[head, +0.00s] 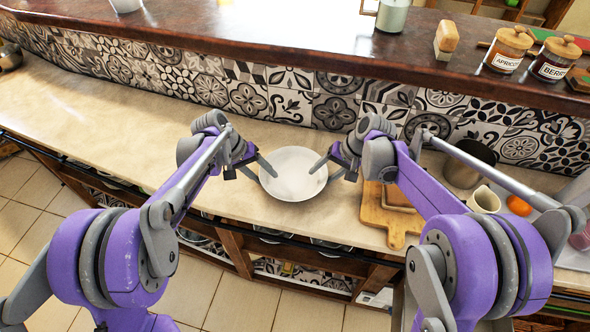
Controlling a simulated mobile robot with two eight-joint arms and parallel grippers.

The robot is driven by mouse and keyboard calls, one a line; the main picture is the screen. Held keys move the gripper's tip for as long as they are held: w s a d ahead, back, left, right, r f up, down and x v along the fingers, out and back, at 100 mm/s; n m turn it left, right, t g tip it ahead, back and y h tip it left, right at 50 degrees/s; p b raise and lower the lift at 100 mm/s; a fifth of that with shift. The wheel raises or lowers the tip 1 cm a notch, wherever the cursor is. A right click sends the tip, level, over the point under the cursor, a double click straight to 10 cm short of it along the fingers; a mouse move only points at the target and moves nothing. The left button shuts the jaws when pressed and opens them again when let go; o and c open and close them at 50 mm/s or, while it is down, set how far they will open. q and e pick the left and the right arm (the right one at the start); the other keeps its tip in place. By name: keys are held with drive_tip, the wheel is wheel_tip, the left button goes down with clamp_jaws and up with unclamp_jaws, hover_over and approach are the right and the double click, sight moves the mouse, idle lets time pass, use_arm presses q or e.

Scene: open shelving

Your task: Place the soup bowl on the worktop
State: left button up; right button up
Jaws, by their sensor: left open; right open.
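The white soup bowl (294,174) sits upright on the beige worktop (110,115), near its front edge in the head view. My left gripper (261,172) is open at the bowl's left side, its fingers by the rim. My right gripper (327,170) is open at the bowl's right side, its fingers also by the rim. I cannot tell whether the fingers touch the bowl.
A wooden cutting board (383,214) lies right of the bowl, partly under my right arm. A dark pot (470,163), a cream jug (484,200) and an orange fruit (518,205) stand further right. A raised brown ledge (300,50) holds jars behind.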

drive_tip(key=shift+d+r, duration=0.1)
drive_tip(key=shift+r, duration=0.1)
use_arm(q)
drive_tip(key=v, duration=1.2)
use_arm(e)
drive_tip(key=v, duration=1.1)
drive_tip(key=shift+r, duration=0.3)
drive_tip(key=shift+d, duration=0.1)
